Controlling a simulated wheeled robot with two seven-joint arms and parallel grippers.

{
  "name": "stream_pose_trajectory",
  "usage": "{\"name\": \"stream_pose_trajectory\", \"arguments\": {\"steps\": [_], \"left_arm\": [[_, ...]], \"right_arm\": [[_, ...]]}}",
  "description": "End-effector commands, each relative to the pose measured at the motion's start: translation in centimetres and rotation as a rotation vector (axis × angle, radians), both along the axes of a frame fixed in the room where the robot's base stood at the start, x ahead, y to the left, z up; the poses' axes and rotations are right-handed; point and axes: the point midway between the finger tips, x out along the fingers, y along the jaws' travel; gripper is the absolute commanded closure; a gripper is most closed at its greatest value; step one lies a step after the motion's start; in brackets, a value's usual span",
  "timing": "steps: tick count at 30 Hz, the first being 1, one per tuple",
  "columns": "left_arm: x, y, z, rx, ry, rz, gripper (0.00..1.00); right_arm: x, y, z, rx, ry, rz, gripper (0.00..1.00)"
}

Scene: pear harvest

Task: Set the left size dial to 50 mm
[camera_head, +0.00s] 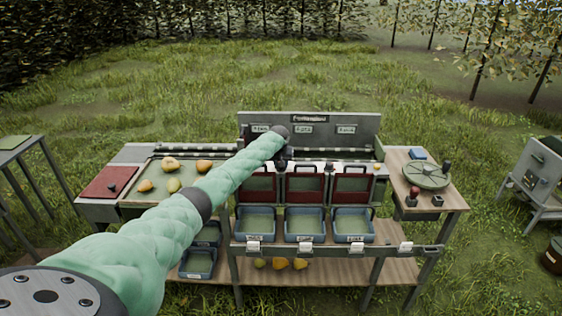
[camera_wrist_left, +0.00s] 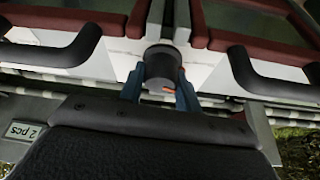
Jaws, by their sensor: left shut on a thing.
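In the left wrist view a dark round dial (camera_wrist_left: 160,64) with a small orange mark sits on a pale panel between two dark red frames. The blue fingers of my left gripper (camera_wrist_left: 159,90) are on either side of the dial and closed on it. In the head view my left arm reaches in from the left, and its gripper (camera_head: 284,156) is at the machine, above the red-framed windows. The dial is hidden there by my arm and gripper. I cannot read a scale or a size setting in either view. My right gripper is not in view.
Black handles (camera_wrist_left: 62,50) flank the dial closely. Blue bins (camera_head: 305,238) stand below the red frames (camera_head: 305,184). Pears (camera_head: 174,185) lie on the left tray. A round green plate (camera_head: 426,174) is on the right side table.

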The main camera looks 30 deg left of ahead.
Motion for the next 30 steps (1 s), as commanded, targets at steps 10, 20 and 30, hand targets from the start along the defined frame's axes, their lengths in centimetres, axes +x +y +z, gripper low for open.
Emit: {"name": "stream_pose_trajectory", "arguments": {"steps": [10, 20, 30], "left_arm": [[0.0, 0.0, 0.1, -0.001, 0.0, 0.254, 0.89], [0.0, 0.0, 0.1, 0.0, 0.0, 0.368, 0.89], [0.0, 0.1, 0.1, 0.001, -0.001, 0.386, 0.89]], "right_arm": [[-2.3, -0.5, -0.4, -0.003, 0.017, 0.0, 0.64], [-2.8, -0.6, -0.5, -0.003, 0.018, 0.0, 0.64], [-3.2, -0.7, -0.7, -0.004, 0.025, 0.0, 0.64]]}}
